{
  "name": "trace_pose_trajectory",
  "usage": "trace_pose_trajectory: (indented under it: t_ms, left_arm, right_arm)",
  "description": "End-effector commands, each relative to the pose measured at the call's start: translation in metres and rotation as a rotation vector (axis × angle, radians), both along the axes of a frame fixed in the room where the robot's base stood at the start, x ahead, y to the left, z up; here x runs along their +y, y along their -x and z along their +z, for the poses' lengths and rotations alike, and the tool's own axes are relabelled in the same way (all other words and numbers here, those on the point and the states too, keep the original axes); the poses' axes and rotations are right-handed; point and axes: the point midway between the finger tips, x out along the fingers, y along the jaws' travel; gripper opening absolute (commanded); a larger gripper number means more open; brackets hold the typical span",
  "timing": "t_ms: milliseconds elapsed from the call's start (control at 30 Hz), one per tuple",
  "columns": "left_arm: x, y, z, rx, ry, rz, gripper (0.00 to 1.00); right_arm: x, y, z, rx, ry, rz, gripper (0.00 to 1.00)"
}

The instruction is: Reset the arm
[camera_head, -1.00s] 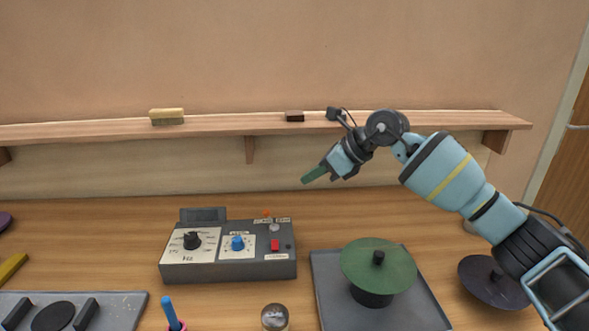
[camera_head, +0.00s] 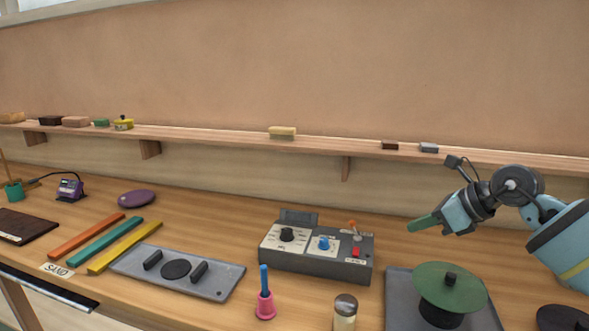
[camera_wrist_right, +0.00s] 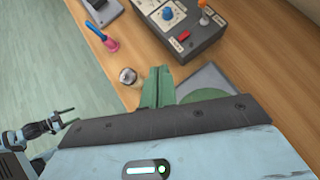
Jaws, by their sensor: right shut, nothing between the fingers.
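My right gripper (camera_head: 424,223) comes in from the right in the head view, raised above the bench behind the green-topped round object. Its green fingers are together with nothing between them. In the right wrist view the closed green fingers (camera_wrist_right: 157,86) point down over the bench near the grey tray. My left gripper is not in the head view; a dark jointed part at the left edge of the right wrist view is too unclear to name.
A grey control box (camera_head: 316,251) stands mid-bench. A green-topped round object (camera_head: 450,286) sits on a grey tray (camera_head: 398,290). A pink-and-blue tool (camera_head: 265,302) and a jar (camera_head: 345,312) stand in front. Coloured bars (camera_head: 125,245) lie left. A wooden shelf (camera_head: 220,140) spans the wall.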

Motion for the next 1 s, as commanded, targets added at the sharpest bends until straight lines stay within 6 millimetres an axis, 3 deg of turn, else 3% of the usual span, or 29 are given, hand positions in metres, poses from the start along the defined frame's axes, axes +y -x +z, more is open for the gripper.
trace_pose_trajectory:
  t_ms: [67, 367, 600, 767, 867, 1000]
  left_arm:
    - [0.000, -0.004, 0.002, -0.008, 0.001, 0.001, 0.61]
    - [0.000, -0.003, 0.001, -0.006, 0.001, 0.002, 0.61]
    - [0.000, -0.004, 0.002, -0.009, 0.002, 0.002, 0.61]
    - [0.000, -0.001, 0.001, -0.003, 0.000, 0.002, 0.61]
    - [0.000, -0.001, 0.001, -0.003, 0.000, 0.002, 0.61]
    - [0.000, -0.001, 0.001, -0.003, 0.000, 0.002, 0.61]
  right_arm:
    - [0.005, 0.001, -0.003, 0.002, -0.015, 0.007, 0.00]
    - [0.094, 0.023, -0.028, 0.005, -0.416, 0.059, 0.00]
    - [0.148, 0.055, -0.036, 0.086, -0.923, -0.023, 0.00]
    - [0.150, 0.073, -0.043, 0.187, -1.302, -0.201, 0.00]
    - [0.138, 0.081, -0.056, 0.263, -1.518, -0.361, 0.00]
    - [0.110, 0.095, -0.091, 0.380, -1.785, -0.646, 0.00]
